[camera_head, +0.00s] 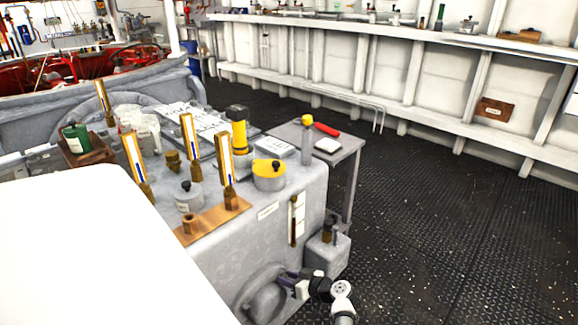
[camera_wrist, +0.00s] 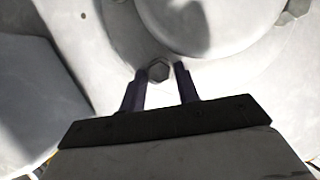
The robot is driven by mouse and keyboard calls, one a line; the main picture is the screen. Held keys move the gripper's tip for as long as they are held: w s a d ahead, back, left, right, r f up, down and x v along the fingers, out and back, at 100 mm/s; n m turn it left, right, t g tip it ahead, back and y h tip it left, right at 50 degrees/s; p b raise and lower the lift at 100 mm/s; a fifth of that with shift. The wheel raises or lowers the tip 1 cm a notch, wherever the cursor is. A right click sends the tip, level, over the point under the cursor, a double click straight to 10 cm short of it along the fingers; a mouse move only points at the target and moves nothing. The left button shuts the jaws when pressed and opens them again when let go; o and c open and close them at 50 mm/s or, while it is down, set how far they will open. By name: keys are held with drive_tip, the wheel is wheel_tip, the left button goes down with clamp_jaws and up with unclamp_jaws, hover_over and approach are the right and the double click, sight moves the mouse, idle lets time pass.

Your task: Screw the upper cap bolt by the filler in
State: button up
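A grey hex-headed bolt (camera_wrist: 159,71) sits in a pale grey flange around a raised round cap (camera_wrist: 215,22) in the wrist view. The two dark fingers of my gripper (camera_wrist: 160,72) are apart, one on each side of the bolt head, with narrow gaps showing. Whether they touch it deeper down is hidden. A second hex bolt (camera_wrist: 296,8) shows at the top right. In the head view my gripper (camera_head: 286,277) is at the round end cap (camera_head: 264,303) low on the grey machine's side; the bolt itself is too small to make out there.
The grey machine housing (camera_head: 262,238) carries upright brass-framed gauges and a yellow-topped pot (camera_head: 269,176). A grey side table (camera_head: 345,160) is behind. The dark deck (camera_head: 440,230) is clear at right.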

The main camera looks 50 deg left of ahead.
clamp_jaws()
drive_tip(key=shift+f+b, duration=0.1)
drive_tip(key=shift+b, duration=0.25)
drive_tip(key=m+g+y+b, duration=0.1)
drive_tip(key=m+g+b, duration=0.1)
drive_tip(key=m, duration=0.3)
drive_tip(key=f+m+g+y+b, duration=0.1)
drive_tip(key=m+g+b, duration=0.1)
drive_tip(key=m+b, duration=0.3)
drive_tip(key=m+g+y+b, duration=0.2)
drive_tip(key=m+b, duration=0.2)
drive_tip(key=m, duration=0.1)
drive_tip(key=shift+w+d+f, duration=0.1)
drive_tip(key=shift+w+f, duration=0.05)
drive_tip(key=shift+w, duration=0.2)
drive_tip(key=shift+m, duration=0.3)
idle(0.3)
